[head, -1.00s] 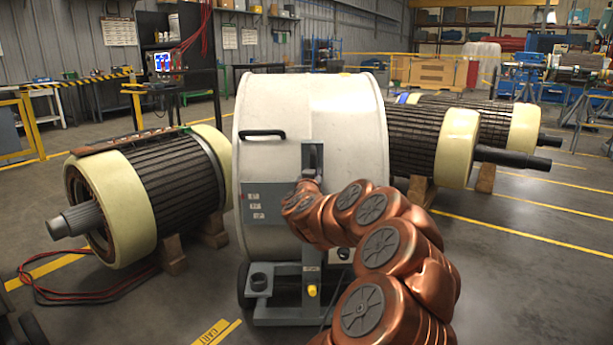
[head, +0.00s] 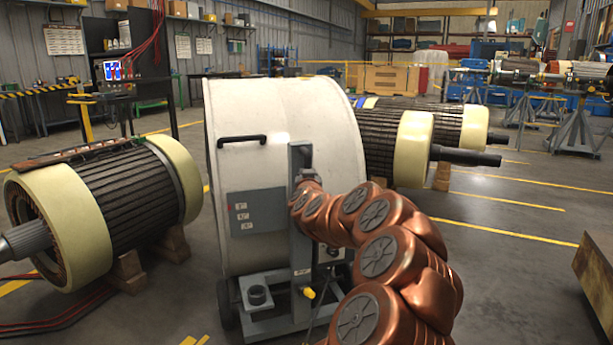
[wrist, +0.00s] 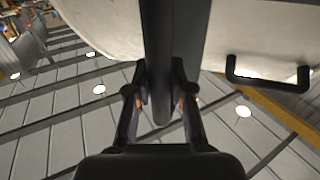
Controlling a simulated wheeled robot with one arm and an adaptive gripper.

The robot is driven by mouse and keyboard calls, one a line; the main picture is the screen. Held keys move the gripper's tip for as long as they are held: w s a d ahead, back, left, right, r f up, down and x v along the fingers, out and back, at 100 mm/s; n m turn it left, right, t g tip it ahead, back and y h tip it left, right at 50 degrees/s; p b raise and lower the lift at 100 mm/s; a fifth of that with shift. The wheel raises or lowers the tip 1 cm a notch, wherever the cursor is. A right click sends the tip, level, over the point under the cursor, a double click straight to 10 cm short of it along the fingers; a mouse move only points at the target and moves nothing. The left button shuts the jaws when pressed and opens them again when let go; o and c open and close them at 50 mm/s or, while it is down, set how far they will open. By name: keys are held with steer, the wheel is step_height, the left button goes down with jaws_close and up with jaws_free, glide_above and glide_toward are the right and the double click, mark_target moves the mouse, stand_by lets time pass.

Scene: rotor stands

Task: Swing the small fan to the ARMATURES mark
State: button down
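The fan (head: 290,115) is a white drum with a black handle and a grey control box, on a wheeled grey base. It stands upright in the middle of the head view. A grey post (head: 299,250) rises at its front. My gripper (head: 304,182) is at the upper part of this post, at the end of my copper arm. In the wrist view the two fingers (wrist: 161,98) sit on both sides of the grey post (wrist: 160,40) and appear closed on it. The black handle (wrist: 268,75) is apart from the fingers. No ARMATURES lettering is readable.
A large rotor (head: 130,205) on wooden blocks stands close left of the fan. More rotors (head: 415,150) stand behind it to the right. Red cables (head: 60,320) lie at lower left. A rusty-edged block (head: 597,270) is at the right edge. Floor between is clear.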

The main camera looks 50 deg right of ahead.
steer(key=c, duration=1.2)
jaws_free()
steer(key=shift+s+d, duration=0.5)
steer(key=shift+d, duration=0.3)
steer(key=shift+o, duration=0.8)
steer(key=shift+a, duration=0.1)
steer(key=shift+w+a, duration=0.1)
steer(key=shift+w, duration=0.05)
steer(key=shift+w+a, duration=0.15)
steer(key=shift+a, duration=0.05)
steer(key=shift+s+a, duration=0.2)
steer(key=shift+a, duration=0.15)
steer(key=shift+v, duration=5.6)
